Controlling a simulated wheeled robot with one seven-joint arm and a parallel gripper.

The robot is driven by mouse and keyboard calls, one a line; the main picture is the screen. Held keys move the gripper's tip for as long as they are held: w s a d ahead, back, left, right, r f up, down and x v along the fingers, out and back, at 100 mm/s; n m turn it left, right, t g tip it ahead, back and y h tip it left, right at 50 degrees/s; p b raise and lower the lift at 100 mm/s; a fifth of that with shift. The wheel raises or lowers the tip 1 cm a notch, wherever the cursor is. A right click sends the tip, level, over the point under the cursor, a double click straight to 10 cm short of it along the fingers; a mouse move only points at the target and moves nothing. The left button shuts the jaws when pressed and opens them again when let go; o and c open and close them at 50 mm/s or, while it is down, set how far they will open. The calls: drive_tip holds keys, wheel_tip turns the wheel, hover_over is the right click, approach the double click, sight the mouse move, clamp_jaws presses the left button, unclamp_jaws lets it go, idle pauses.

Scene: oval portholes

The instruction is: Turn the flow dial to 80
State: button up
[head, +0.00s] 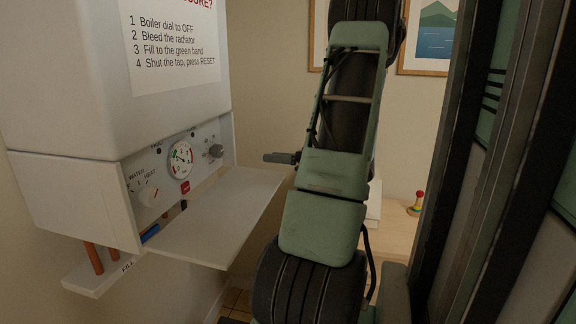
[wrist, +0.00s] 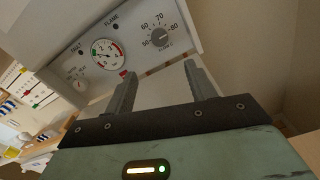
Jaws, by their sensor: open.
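The flow dial (wrist: 160,38) is a grey knob on the boiler's white control panel, with 50, 60, 70 and 80 printed around it in the wrist view. Its pointer is too small to read surely. In the head view the dial (head: 216,151) is at the panel's right end. My gripper (wrist: 160,68) is open and empty, its two fingers pointing toward the panel just below the dial in the wrist view. In the head view my gripper (head: 270,157) is to the right of the dial, apart from it.
A round pressure gauge (head: 180,159), a red button (head: 185,187) and a white water/heat dial (head: 149,196) share the panel. A white flap (head: 205,218) hangs open below and sticks out in front. A shelf with a coloured toy (head: 417,203) stands behind my arm.

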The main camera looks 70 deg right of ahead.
drive_tip(key=shift+s+d, duration=0.15)
drive_tip(key=shift+s, duration=1.2)
